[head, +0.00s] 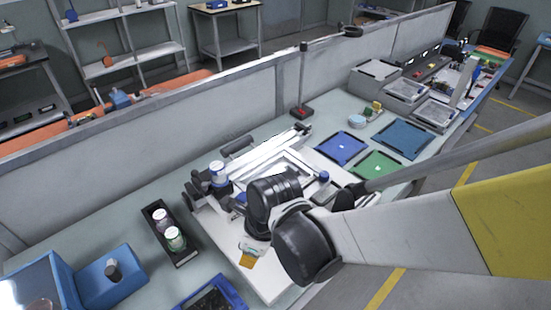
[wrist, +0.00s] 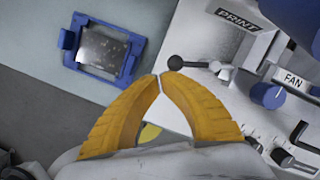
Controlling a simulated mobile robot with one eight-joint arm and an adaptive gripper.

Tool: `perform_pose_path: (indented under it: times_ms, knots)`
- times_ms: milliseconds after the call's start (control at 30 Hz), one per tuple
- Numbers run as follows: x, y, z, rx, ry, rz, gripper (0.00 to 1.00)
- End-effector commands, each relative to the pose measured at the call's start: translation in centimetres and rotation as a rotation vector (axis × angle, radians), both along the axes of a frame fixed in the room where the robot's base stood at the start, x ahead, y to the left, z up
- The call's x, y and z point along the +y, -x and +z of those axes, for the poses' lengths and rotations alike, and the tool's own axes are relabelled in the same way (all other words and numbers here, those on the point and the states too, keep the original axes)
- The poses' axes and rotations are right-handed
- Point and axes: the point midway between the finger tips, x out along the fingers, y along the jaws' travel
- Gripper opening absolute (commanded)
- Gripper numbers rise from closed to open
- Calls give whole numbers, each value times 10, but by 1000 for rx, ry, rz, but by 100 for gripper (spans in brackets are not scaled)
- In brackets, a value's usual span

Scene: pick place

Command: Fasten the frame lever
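My gripper (wrist: 158,77) has two ridged orange fingers whose tips meet, with nothing visible between them. In the head view the gripper (head: 247,261) is low over the front of the white machine (head: 222,234), partly hidden by my arm. In the wrist view a lever with a black ball knob (wrist: 175,63) and a metal rod lies just beyond and right of the fingertips, below the PRINT label (wrist: 237,19). It seems apart from the fingers. No label names the frame lever, so I cannot tell whether this is it.
A blue knob (wrist: 268,95) and small switches lie right, near the FAN label (wrist: 293,79). A blue-framed tray (wrist: 103,52) lies left. A black tray with jars (head: 171,233) and a blue box (head: 113,278) stand left of the machine; coloured mats (head: 342,148) lie right.

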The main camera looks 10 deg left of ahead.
Motion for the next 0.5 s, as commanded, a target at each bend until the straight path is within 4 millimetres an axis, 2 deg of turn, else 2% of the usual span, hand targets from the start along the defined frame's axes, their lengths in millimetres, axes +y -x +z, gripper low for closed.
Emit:
perform_pose_path:
  times_ms: [500]
  knots:
    - [0,-9,0,0,0,3,0]
